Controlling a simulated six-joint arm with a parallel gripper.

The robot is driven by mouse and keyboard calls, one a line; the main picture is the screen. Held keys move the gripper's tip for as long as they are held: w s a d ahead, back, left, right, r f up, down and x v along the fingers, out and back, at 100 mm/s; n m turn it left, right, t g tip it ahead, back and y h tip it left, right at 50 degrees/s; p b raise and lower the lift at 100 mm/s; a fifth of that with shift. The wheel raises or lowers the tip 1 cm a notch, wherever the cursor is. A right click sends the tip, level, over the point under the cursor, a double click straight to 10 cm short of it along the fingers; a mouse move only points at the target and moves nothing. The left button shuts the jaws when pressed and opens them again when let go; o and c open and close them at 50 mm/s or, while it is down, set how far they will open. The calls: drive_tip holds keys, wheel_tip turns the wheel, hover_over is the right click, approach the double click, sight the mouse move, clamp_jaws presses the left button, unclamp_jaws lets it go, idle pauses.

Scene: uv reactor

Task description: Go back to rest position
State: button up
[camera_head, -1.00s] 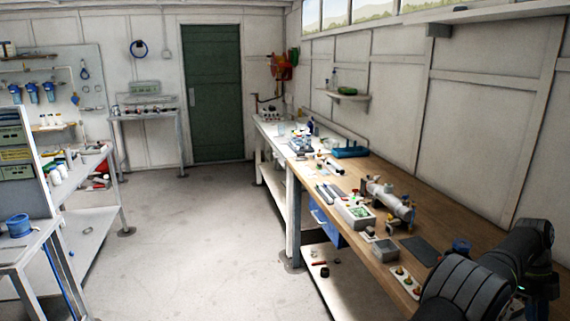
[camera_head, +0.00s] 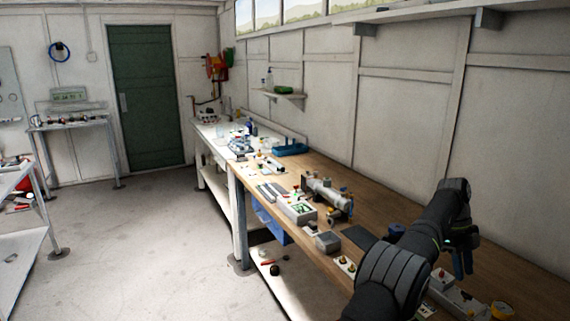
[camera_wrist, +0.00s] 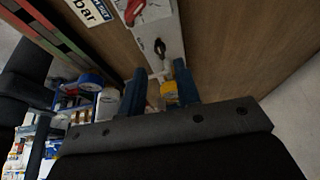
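My gripper (camera_head: 460,268) hangs over the near right part of the wooden bench (camera_head: 390,208), with its two blue fingers pointing down. In the wrist view my gripper (camera_wrist: 160,82) shows its fingers apart, with a clear gap between them. I see nothing held in that gap. A yellow item and a pale item show behind the fingers, further off. My dark arm covers part of the bench front in the head view.
A metal cylindrical reactor (camera_head: 322,192) lies on the bench beside a grey box with a green panel (camera_head: 298,210). A dark mat (camera_head: 360,236), a blue round item (camera_head: 396,231) and a yellow roll (camera_head: 502,310) are nearer. The floor (camera_head: 140,250) to the left is open.

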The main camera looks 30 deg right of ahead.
sight(467, 293)
drive_tip(key=x, duration=0.5)
drive_tip(key=shift+f, duration=0.2)
drive_tip(key=n, duration=0.1)
drive_tip(key=n+h, duration=0.1)
drive_tip(key=n, duration=0.1)
drive_tip(key=shift+s+a+r+n, duration=0.1)
drive_tip(key=shift+a+n, duration=0.15)
drive_tip(key=shift+n, duration=0.15)
drive_tip(key=n+h, duration=0.1)
drive_tip(key=n, duration=0.1)
drive_tip(key=n+t+h, duration=0.1)
drive_tip(key=n, duration=0.2)
drive_tip(key=shift+s+a, duration=0.15)
drive_tip(key=n+t, duration=0.1)
drive_tip(key=n, duration=0.1)
drive_tip(key=n+h, duration=0.1)
drive_tip(key=n, duration=0.1)
drive_tip(key=shift+s+a+n+t, duration=0.1)
drive_tip(key=shift+s+n+t, duration=0.05)
drive_tip(key=shift+n+t, duration=0.2)
drive_tip(key=shift+s+n+t+h, duration=0.15)
drive_tip(key=shift+n+t, duration=0.35)
drive_tip(key=shift+n, duration=0.65)
drive_tip(key=shift+s+n+t+h, duration=0.15)
drive_tip(key=shift+n+t, duration=0.3)
drive_tip(key=shift+n, duration=0.65)
drive_tip(key=shift+v, duration=1.1)
drive_tip(key=shift+w, duration=0.1)
